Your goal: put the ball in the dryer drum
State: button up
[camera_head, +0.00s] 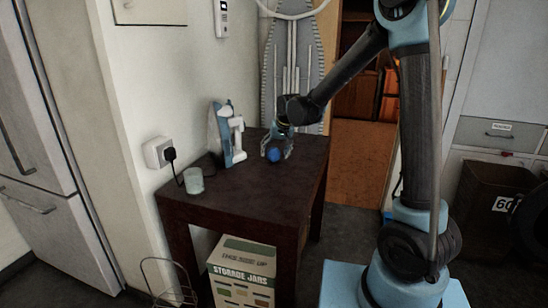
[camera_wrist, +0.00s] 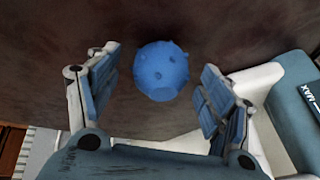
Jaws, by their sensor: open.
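A blue, knobbly ball (camera_head: 274,155) rests on the dark brown table (camera_head: 240,190), near its back edge. The ball also shows in the wrist view (camera_wrist: 161,71), on the dark tabletop beyond and between the fingertips. My gripper (camera_head: 277,151) is over the table at the ball, with its fingers pointing down. In the wrist view my gripper (camera_wrist: 160,85) is open, one finger on each side, with gaps to the ball. No dryer drum can be made out for certain in either view.
A blue and white iron (camera_head: 226,135) stands upright just left of the ball, and close to the right finger in the wrist view (camera_wrist: 290,120). A glass (camera_head: 194,181) stands near the table's left edge. A storage jars box (camera_head: 241,270) is under the table. An ironing board (camera_head: 290,70) leans behind.

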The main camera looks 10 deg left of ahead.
jog(key=shift+w+a+f, duration=0.1)
jog(key=shift+a+f, duration=0.05)
jog(key=shift+f, duration=0.3)
jog(key=shift+c, duration=0.3)
jog(key=c, duration=1.2)
